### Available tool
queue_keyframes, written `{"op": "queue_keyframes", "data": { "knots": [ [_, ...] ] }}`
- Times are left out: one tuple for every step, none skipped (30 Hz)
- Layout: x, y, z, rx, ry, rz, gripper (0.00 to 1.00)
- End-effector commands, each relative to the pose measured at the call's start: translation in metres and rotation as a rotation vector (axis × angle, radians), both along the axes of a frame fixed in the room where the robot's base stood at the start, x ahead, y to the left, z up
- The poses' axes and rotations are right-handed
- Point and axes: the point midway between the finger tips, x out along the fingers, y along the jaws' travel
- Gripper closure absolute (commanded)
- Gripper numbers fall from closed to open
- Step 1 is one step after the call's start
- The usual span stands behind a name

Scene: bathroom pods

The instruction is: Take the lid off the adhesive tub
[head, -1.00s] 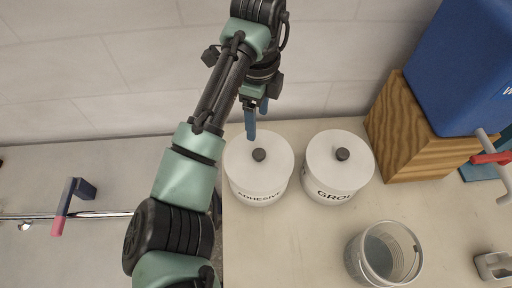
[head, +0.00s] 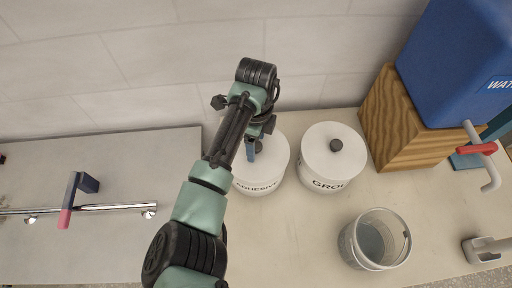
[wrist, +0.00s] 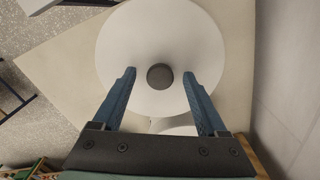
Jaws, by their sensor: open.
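The adhesive tub (head: 257,184) is a white round tub labelled ADHESIVE on the worktop, partly hidden by my arm in the head view. Its white lid (head: 279,158) is on it and has a dark round knob, which shows in the wrist view (wrist: 160,77). The lid (wrist: 160,35) fills the upper middle of the wrist view. My gripper (wrist: 160,80) is open over the lid, its two blue fingers on either side of the knob with a gap on both sides. In the head view one blue finger (head: 251,151) shows beside the knob; I cannot tell its exact height.
A similar white tub labelled GRO... (head: 325,180) stands close to the right. A clear bucket (head: 375,240) is nearer the front. A blue water container (head: 460,65) sits on a wooden block (head: 400,130) at right. The tiled wall (head: 150,60) is behind.

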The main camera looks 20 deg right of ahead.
Motion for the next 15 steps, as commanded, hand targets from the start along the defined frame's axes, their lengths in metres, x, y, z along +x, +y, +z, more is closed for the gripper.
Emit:
{"op": "queue_keyframes", "data": {
  "knots": [
    [-0.0001,-0.0001,-0.0001,0.000,0.000,0.000,0.25],
    [0.0000,-0.0001,-0.0001,0.000,0.000,0.000,0.25],
    [0.0000,-0.0001,0.0000,0.000,0.000,0.000,0.26],
    [0.0000,-0.0001,0.0000,0.000,0.000,0.000,0.32],
    [0.0000,-0.0001,0.0001,0.000,0.000,0.000,0.37],
    [0.0000,-0.0001,0.0002,0.000,0.000,0.000,0.44],
    [0.0000,-0.0001,0.0002,0.000,0.000,0.000,0.50],
    [0.0000,-0.0001,0.0003,0.000,0.000,0.000,0.55],
    [0.0001,-0.0001,0.0003,0.000,0.000,0.000,0.62],
    [0.0001,-0.0001,0.0003,0.000,0.000,0.000,0.68],
    [0.0001,-0.0001,0.0004,0.000,0.000,0.000,0.73],
    [0.0001,-0.0001,0.0004,0.000,0.000,0.000,0.80],
    [0.0001,-0.0001,0.0004,0.000,0.000,0.000,0.86],
    [0.0001,-0.0001,0.0005,0.000,0.000,0.000,0.91],
    [0.0001,-0.0001,0.0005,0.000,0.000,0.000,0.98]
  ]
}}
